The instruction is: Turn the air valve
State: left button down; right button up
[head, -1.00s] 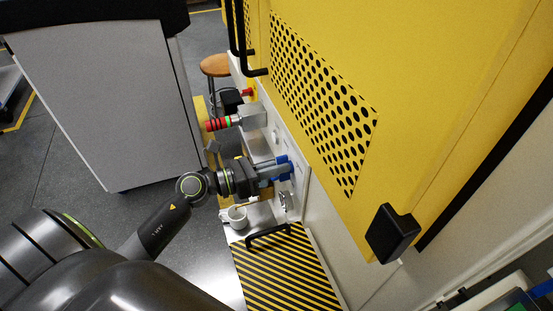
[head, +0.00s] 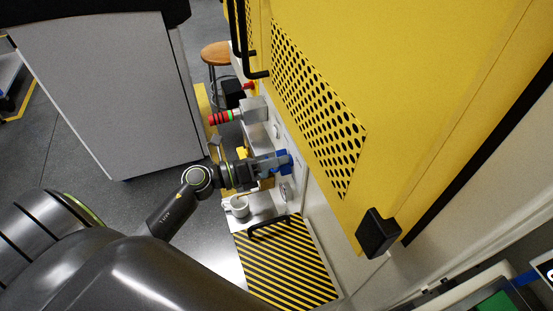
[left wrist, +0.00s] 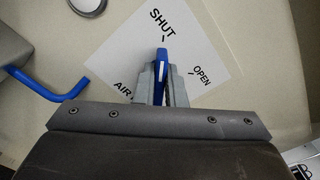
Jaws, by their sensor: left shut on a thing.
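The air valve's blue handle (head: 287,158) is on the pale wall panel below the yellow cabinet. In the left wrist view the handle (left wrist: 162,60) stands over a white label (left wrist: 205,50) printed SHUT, OPEN and AIR. The handle points up at the SHUT mark; the OPEN mark lies to its right. My left gripper (head: 276,161) is shut on the handle, with its grey fingers (left wrist: 161,88) on both sides of it. The fingers and wrist hide the handle's lower end and part of the label. My right gripper is in neither view.
A yellow cabinet (head: 390,60) with black handles overhangs the panel. A blue bent rod (left wrist: 48,90) is left of the label.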

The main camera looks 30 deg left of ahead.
pick_arm(q)
jog(key=c, duration=1.5)
grip_release()
jog(key=b+v, duration=0.2)
jog(key=v, duration=1.5)
jog(key=shift+s+b, duration=0.2)
jog(key=shift+b, duration=0.1)
jog(key=shift+a, duration=0.15)
